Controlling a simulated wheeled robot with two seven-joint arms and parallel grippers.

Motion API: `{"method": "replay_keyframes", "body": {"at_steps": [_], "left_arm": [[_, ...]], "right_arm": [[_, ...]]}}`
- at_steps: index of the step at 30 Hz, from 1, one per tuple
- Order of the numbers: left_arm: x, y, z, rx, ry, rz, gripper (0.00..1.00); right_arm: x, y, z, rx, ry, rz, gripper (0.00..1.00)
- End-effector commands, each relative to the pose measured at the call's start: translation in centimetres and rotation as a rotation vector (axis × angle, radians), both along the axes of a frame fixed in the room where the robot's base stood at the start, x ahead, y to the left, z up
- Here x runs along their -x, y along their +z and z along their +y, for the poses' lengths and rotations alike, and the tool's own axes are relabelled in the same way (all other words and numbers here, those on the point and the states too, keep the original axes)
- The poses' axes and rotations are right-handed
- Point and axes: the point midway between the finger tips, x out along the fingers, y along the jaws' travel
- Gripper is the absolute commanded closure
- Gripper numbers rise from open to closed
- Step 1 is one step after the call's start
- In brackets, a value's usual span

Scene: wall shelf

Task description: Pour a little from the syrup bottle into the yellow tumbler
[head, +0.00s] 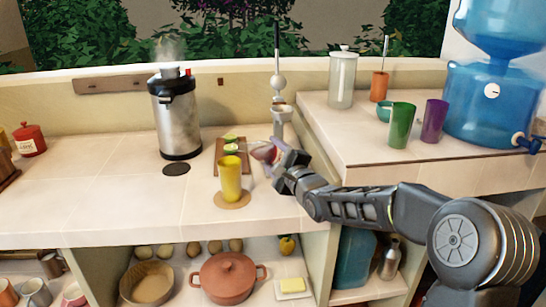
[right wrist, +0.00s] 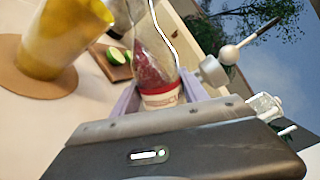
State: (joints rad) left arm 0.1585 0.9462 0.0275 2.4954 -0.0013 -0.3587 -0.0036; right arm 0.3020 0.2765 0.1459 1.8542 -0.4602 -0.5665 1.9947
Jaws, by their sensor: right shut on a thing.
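The yellow tumbler (head: 229,181) stands upright on a round tan coaster (head: 232,201) near the counter's front edge. It also shows in the right wrist view (right wrist: 64,36). My right gripper (head: 281,163) is shut on the syrup bottle (head: 265,153), just right of the tumbler and at about its rim height in the head view. The bottle is clear with dark red syrup and leans over to the left, towards the tumbler. In the right wrist view the bottle (right wrist: 153,58) has its red-banded, pale-labelled part between the fingers. I cannot tell if any syrup is flowing. My left gripper is out of view.
A board with cut limes (head: 220,165) lies behind the tumbler. A steaming steel urn (head: 177,115) stands at back left, and a white lever press (head: 280,110) behind my gripper. Green (head: 401,125) and purple (head: 433,121) tumblers stand on the raised counter.

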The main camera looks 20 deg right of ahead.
Motion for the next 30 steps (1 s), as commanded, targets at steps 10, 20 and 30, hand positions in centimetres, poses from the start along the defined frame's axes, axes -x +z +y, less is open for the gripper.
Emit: {"method": "replay_keyframes", "body": {"at_steps": [10, 20, 30], "left_arm": [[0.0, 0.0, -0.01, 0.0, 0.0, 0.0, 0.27], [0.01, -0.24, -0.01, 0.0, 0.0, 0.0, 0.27], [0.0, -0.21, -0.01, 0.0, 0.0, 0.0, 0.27]], "right_arm": [[-0.01, 0.25, 0.01, 0.003, 0.0, -0.005, 1.0], [0.04, 0.57, -0.06, 0.032, 0.0, -0.007, 1.0], [0.03, 0.6, -0.06, 0.032, 0.0, -0.007, 1.0]]}}
